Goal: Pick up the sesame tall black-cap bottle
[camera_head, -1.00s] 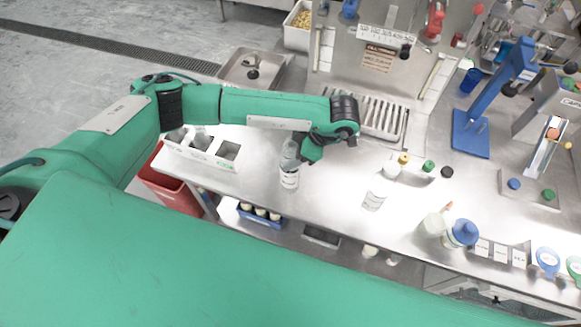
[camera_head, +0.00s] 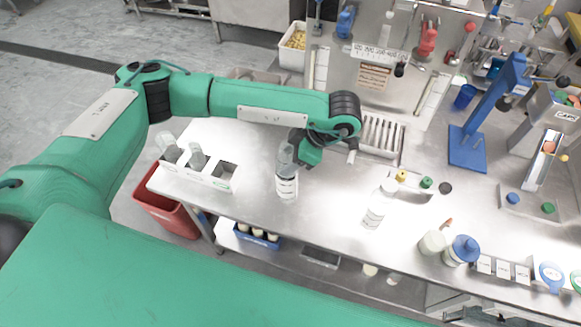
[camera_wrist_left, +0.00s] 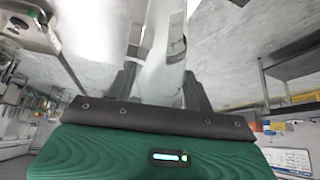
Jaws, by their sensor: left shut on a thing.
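A tall bottle (camera_head: 287,184) with a clear grey upper part and a white label stands roughly upright near the front left of the steel counter. My left gripper (camera_head: 291,155) is shut on its upper part, coming in from the right. In the left wrist view the pale bottle (camera_wrist_left: 163,55) runs between the two dark fingers (camera_wrist_left: 160,88). Its cap is not clearly seen and its label is too small to read. I cannot tell whether its base touches the counter. My right gripper is not in view.
A white holder (camera_head: 190,178) with two clear containers and one open slot is left of the bottle. A white labelled bottle (camera_head: 375,214) stands to the right, near small yellow, green and black caps. A blue-lidded jar (camera_head: 463,250) is farther right. A red bin (camera_head: 166,212) is below left.

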